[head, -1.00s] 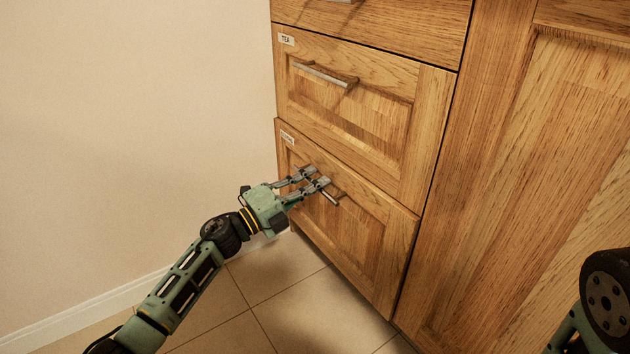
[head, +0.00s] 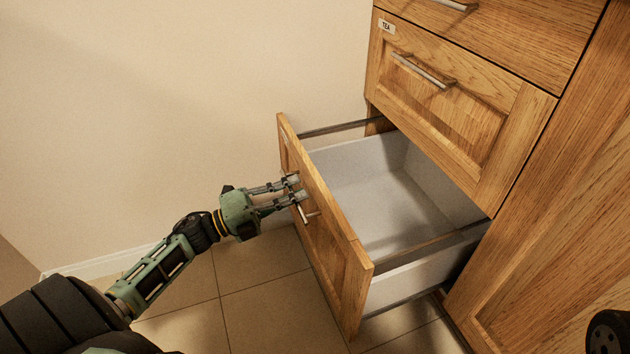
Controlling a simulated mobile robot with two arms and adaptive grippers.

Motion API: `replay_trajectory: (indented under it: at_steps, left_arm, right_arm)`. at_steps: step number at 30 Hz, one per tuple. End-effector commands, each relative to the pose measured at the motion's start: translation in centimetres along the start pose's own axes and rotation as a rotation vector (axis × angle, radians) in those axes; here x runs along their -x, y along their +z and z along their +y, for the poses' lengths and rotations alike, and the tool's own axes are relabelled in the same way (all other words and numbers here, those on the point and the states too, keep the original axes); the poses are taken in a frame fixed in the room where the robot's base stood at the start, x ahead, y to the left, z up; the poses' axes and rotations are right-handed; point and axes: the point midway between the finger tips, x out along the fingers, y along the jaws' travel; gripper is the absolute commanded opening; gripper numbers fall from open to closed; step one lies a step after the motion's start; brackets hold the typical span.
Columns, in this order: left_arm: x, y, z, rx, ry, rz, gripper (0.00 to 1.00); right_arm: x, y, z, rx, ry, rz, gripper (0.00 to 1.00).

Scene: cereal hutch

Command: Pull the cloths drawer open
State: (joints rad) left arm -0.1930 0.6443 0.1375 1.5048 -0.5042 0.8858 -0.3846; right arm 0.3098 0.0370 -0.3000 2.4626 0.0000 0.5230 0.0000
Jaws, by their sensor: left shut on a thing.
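The bottom drawer (head: 352,262) of the wooden cabinet stands well open, its front panel pulled out to the left of the cabinet face. Its light grey inside (head: 385,200) shows and looks empty. My left gripper (head: 296,190) is shut on the drawer's metal bar handle (head: 308,214), at the front panel. The fingers hide part of the handle. The drawer's label is not readable now.
The TEA drawer (head: 450,115) above is shut, and another drawer (head: 510,30) above it is also shut. A plain wall (head: 180,110) stands behind and to the left. Tiled floor (head: 255,295) lies clear below the open drawer.

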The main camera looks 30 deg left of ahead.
Motion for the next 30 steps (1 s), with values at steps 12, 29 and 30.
replay_trajectory:
  at_steps: [12, 29, 30]
  left_arm:
    - [1.30, 0.10, -0.22, 0.000, 0.000, -0.002, 0.00]
    - [1.23, 0.05, -0.23, 0.000, 0.000, -0.001, 0.28]
    - [1.23, 0.05, -0.23, 0.000, 0.000, -0.001, 0.28]
  right_arm:
    - [0.22, 0.21, 0.06, -0.002, 0.004, -0.010, 0.00]
    - [0.21, 0.24, 0.06, -0.002, 0.004, -0.011, 0.00]
    - [0.21, 0.23, 0.06, -0.002, 0.004, -0.011, 0.00]
